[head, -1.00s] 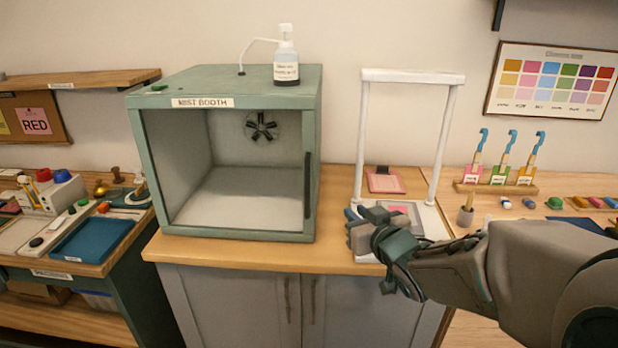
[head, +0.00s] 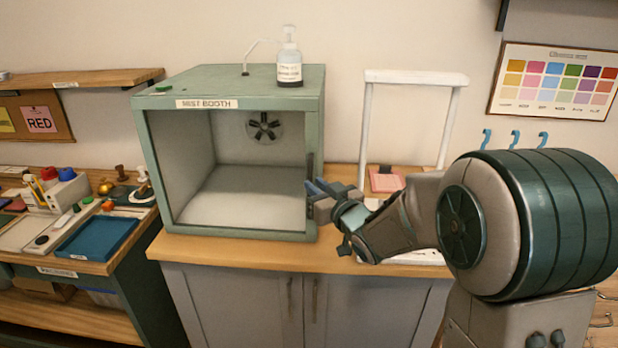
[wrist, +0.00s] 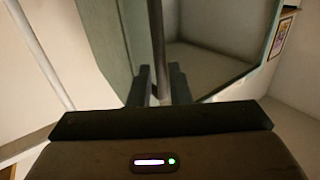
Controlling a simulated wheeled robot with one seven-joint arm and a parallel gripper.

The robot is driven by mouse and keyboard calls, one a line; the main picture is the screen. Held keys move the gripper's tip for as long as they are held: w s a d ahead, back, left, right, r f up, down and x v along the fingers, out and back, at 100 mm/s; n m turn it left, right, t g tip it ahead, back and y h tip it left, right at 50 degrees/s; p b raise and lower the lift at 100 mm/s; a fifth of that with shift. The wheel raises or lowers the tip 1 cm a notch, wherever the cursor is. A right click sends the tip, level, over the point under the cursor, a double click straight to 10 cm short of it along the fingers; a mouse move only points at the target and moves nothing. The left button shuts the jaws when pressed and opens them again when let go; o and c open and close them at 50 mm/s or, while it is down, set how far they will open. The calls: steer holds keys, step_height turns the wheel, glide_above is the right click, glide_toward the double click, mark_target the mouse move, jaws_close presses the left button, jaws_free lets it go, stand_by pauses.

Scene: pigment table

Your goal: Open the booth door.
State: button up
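The green mist booth (head: 312,95) stands on the wooden counter, its clear front door in a green frame (head: 240,236) looking closed. The door's dark vertical handle (head: 310,170) is on the right side of the front. In the wrist view the handle (wrist: 158,40) runs down between my two fingers. My gripper (head: 319,198) is at the handle's lower part, with one finger on each side of it. The fingers look apart, with a small gap beside the bar (wrist: 160,88). Whether either finger touches the bar is hard to tell.
A pump bottle (head: 289,62) with a tube stands on the booth's top, and a green button (head: 163,87) is at its left front. A white frame stand (head: 415,77) stands on the counter right of the booth, behind my arm. The space before the booth's left is clear.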

steer(key=shift+x, duration=1.8)
